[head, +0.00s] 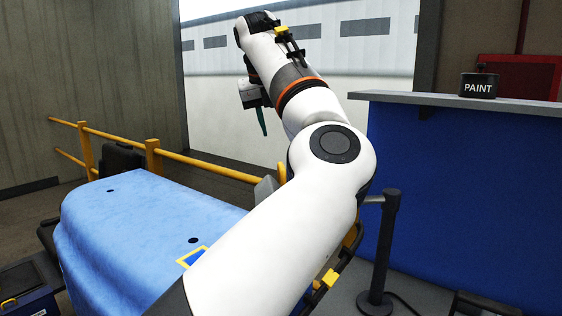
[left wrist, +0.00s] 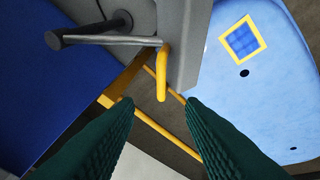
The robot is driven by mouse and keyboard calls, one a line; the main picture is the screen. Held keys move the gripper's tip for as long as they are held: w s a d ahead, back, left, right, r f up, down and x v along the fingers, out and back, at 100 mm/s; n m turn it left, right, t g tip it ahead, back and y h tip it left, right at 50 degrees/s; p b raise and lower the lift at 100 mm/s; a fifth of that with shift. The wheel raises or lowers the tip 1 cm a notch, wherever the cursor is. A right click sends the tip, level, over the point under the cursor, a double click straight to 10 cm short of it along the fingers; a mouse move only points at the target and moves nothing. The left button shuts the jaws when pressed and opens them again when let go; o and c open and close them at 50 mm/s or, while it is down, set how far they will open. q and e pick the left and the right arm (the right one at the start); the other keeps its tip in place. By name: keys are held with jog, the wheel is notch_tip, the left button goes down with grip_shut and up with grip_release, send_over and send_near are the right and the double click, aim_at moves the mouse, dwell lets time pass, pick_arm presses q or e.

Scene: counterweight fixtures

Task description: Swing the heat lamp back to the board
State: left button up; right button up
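The heat lamp appears to be the grey panel (left wrist: 186,45) with an upright yellow handle (left wrist: 162,72), at the end of a silver arm from a dark post. In the head view my arm hides most of it; a grey corner (head: 265,190) and a yellow piece show beside the board. The light blue board (head: 140,215) has a yellow-framed square (left wrist: 242,40). The panel stands by the board's edge. My left gripper (left wrist: 158,103) is open, its green fingers on either side of the handle's line, with nothing held. In the head view it (head: 262,122) is raised above. My right gripper is out of view.
The dark post (head: 385,250) stands right of my arm, before a blue counter (head: 440,170) with a paint tin (head: 478,85). A yellow railing (head: 210,168) runs behind the board. A dark blue box (head: 28,288) sits at lower left.

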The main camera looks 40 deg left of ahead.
aim_at(281, 166)
pick_arm(q)
jog(key=p+x, duration=0.2)
jog(key=x, duration=0.9)
jog(key=shift+a+f, duration=0.1)
grip_shut()
